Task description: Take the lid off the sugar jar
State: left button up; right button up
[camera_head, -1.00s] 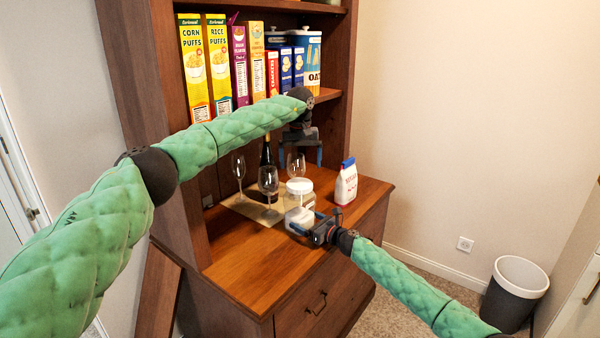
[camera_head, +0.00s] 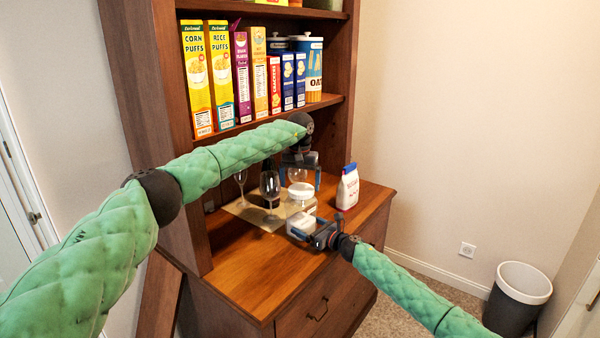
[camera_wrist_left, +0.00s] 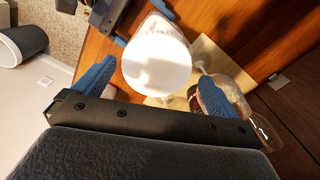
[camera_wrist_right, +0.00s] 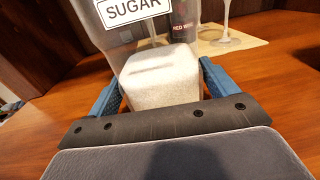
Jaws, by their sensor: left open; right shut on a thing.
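The sugar jar (camera_head: 299,222) is clear, with white sugar and a SUGAR label, and stands upright on the wooden counter. Its round white lid (camera_head: 301,188) is on top. My right gripper (camera_head: 314,227) is shut on the jar's lower body from the front right; the right wrist view shows the jar (camera_wrist_right: 160,82) between its blue fingers. My left gripper (camera_head: 300,181) is open, pointing down just above the lid. In the left wrist view the lid (camera_wrist_left: 157,66) lies between the spread fingers; I cannot tell whether they touch it.
A white bag (camera_head: 347,188) with a blue top stands to the right. Cereal boxes (camera_head: 219,75) fill the shelf above. The front left counter is clear.

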pick_arm(q)
jog(key=shift+f, duration=0.9)
